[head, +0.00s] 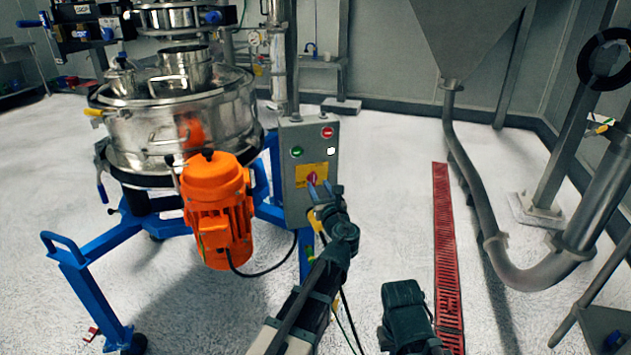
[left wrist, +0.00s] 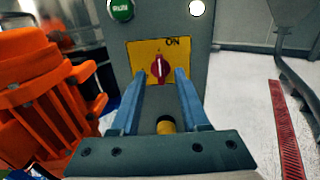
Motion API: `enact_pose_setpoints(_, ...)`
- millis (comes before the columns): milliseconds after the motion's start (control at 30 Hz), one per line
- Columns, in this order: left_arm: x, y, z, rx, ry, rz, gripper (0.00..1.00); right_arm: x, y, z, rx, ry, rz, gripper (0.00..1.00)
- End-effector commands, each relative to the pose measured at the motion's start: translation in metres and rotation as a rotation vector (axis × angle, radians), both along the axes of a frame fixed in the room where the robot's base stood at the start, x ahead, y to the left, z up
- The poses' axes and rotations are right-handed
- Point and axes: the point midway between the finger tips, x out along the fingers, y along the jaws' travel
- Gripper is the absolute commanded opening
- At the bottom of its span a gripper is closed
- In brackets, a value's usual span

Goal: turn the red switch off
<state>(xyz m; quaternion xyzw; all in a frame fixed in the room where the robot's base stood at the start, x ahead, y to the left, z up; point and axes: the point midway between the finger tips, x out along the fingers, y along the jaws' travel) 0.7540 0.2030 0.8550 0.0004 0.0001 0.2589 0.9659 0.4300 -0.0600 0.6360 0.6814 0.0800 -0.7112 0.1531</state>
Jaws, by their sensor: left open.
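The red switch (head: 312,178) is a rotary knob on a yellow plate (left wrist: 136,50) on the front of the grey control box (head: 293,133). In the left wrist view the red knob (left wrist: 160,68) has its pale mark upright, and "ON" is printed above it to the right. My left gripper (head: 325,188) is in front of the box at knob height. Its blue fingers are open, one on each side of the knob in the left wrist view (left wrist: 160,76). I cannot tell whether they touch it. My right gripper's fingers are not in view.
A green button (head: 297,152), a white light (head: 331,151) and a red button (head: 327,132) sit above the switch. An orange motor (head: 217,205) and the steel sifter (head: 180,125) stand left on a blue frame. Open floor with a red grate (head: 446,250) lies right.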

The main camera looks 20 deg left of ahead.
Motion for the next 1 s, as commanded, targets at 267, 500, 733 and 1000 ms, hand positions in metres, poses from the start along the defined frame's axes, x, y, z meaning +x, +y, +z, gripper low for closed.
enact_pose_setpoints(267,0.032,0.018,0.0,-0.001,-0.001,0.001,0.45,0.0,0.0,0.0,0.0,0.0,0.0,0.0)
enact_pose_setpoints(500,0.037,0.022,0.0,-0.001,-0.001,0.0,0.45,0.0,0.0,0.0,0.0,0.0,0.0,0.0)
enact_pose_setpoints(733,0.037,0.021,0.0,-0.001,-0.001,0.0,0.4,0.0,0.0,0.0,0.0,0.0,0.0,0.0)
enact_pose_setpoints(1000,0.037,0.021,0.0,-0.001,-0.001,0.0,0.0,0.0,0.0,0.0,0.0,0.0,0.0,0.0)
